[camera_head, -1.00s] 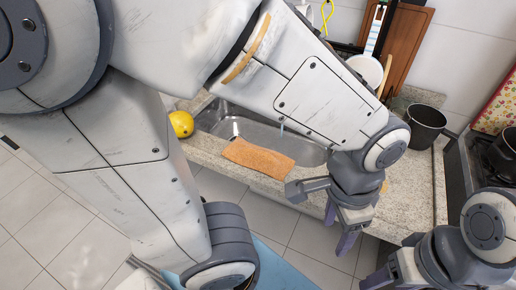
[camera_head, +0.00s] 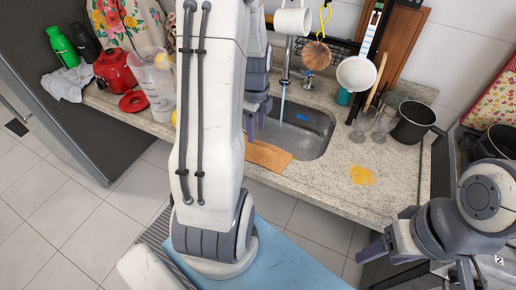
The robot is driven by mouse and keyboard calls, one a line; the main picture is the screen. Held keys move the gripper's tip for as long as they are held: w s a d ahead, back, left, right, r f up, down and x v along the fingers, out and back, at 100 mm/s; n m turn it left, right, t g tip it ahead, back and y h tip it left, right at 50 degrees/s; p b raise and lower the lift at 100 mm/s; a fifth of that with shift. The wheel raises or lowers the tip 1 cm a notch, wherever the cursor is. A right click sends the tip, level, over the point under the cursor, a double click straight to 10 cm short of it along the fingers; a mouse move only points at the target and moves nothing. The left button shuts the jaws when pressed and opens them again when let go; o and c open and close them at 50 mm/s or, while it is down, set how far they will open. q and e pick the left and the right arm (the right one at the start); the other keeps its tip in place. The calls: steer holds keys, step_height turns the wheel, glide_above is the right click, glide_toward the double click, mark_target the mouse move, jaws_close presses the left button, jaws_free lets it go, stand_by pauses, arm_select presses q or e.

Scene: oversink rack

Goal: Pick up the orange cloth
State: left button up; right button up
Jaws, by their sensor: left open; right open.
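The orange cloth (camera_head: 268,155) lies flat on the front edge of the counter, just before the sink. Its left part is hidden behind my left arm. My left gripper (camera_head: 257,118) is open at the left side of the sink, just beyond the cloth in the picture; its fingers are partly hidden by the arm. I cannot tell its height above the counter. My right gripper (camera_head: 376,252) is open at the lower right, in front of the counter and away from the cloth.
The sink (camera_head: 312,135) has running water from the tap (camera_head: 285,72). A yellow patch (camera_head: 362,175), glasses (camera_head: 365,122) and a black pot (camera_head: 412,122) are to its right. A red canister (camera_head: 115,72) and a clear pitcher (camera_head: 158,85) stand left.

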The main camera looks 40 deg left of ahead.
mark_target(256, 145)
arm_select(q)
steer(key=shift+w+a+f+p, duration=0.1)
steer(key=shift+f+p, duration=0.25)
steer(key=shift+f, duration=1.4)
steer(key=shift+w+a+f+p, duration=0.1)
steer(key=shift+f+p, duration=0.2)
steer(key=shift+f, duration=1.4)
jaws_close()
